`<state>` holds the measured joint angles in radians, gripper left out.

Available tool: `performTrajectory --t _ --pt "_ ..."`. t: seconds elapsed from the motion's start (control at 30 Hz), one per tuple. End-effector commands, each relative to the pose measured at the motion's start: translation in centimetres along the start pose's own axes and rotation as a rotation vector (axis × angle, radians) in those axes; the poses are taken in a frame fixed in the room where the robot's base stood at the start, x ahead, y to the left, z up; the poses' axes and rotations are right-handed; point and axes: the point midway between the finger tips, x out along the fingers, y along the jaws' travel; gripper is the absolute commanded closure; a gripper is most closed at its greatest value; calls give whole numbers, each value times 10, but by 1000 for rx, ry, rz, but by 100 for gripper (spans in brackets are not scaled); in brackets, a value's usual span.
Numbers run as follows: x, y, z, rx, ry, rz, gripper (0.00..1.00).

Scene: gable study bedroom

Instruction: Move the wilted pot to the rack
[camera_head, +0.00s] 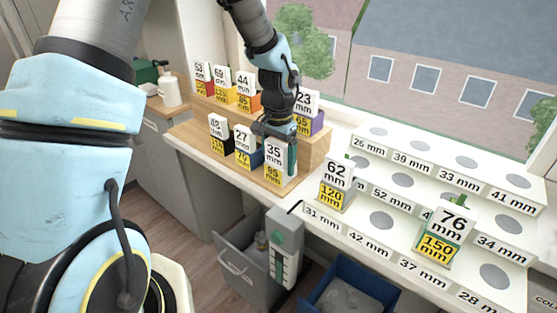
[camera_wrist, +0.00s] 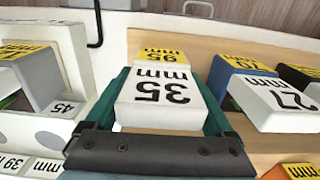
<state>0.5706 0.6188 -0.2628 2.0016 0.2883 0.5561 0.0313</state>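My gripper (camera_head: 280,150) points down over the front right of the wooden stand (camera_head: 314,158). Its two teal fingers (camera_wrist: 160,105) are on either side of a holder marked 35 mm (camera_head: 274,158), also seen in the wrist view (camera_wrist: 160,95). The fingers lie close to its sides; I cannot tell whether they press on it. It appears to stand on the wood. No wilted plant is discernible; the gripper and labels hide the contents. The white stepped rack (camera_head: 405,208) has round holes and size labels. Holders marked 62 mm (camera_head: 335,183) and 76 mm (camera_head: 445,238) stand there.
A holder marked 27 mm (camera_head: 244,149) stands left of the gripper, with several others on the stand. Several rack holes are empty. A grey drawer (camera_head: 245,262) and a blue bin (camera_head: 350,295) are below. The window (camera_head: 450,60) is behind.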

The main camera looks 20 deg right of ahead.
Motion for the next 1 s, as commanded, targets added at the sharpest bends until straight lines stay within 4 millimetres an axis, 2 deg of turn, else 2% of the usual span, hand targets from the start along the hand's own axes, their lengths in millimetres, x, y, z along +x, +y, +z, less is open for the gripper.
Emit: performTrajectory --t 0.1,0.3,0.47,0.57,0.9,1.0 --pt "0 0 0 0 0 0 0" --pt "-1 0 0 0 0 0 0" --pt "-10 0 -1 -1 2 -1 0" --pt "-25 -1 -1 -2 4 -3 0" --pt "-95 -1 -1 -2 4 -2 0" --pt "-109 -1 -1 0 3 -2 0"
